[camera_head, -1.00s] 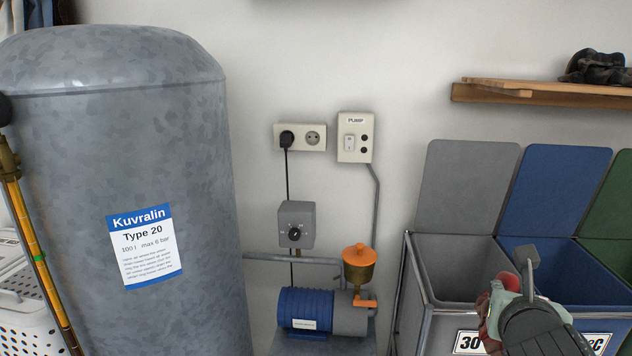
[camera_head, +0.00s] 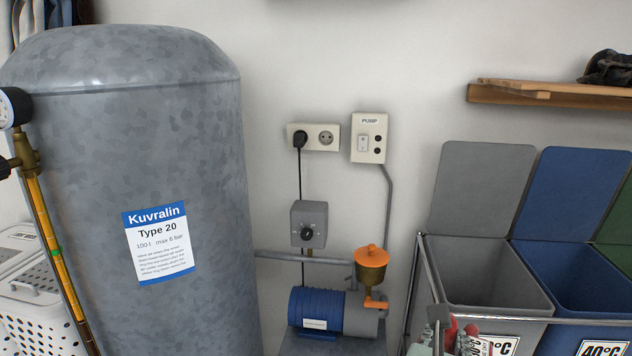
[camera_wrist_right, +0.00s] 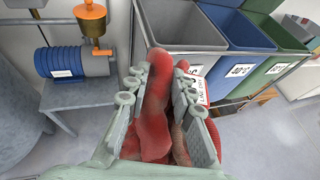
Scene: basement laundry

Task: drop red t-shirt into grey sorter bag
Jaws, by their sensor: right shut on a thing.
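The red t-shirt (camera_wrist_right: 154,112) is bunched between the two fingers of my right gripper (camera_wrist_right: 160,97) in the right wrist view. In the head view only a bit of the red t-shirt (camera_head: 451,333) shows at the bottom edge. My right gripper (camera_head: 440,330) is there too, mostly cut off by the frame. The grey sorter bag (camera_head: 487,272) stands open with its lid up, just beyond and to the right of my right gripper. The shirt is in front of the bag, outside it. In the wrist view the grey bag (camera_wrist_right: 186,30) lies behind the fingertips. My left gripper is out of view.
A blue bag (camera_head: 572,275) and a green bag (camera_wrist_right: 281,70) stand right of the grey one, in a metal frame (camera_head: 432,268). A blue pump (camera_head: 318,312) with an orange-topped part stands left. A large grey tank (camera_head: 170,130) and white basket (camera_head: 30,310) are further left.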

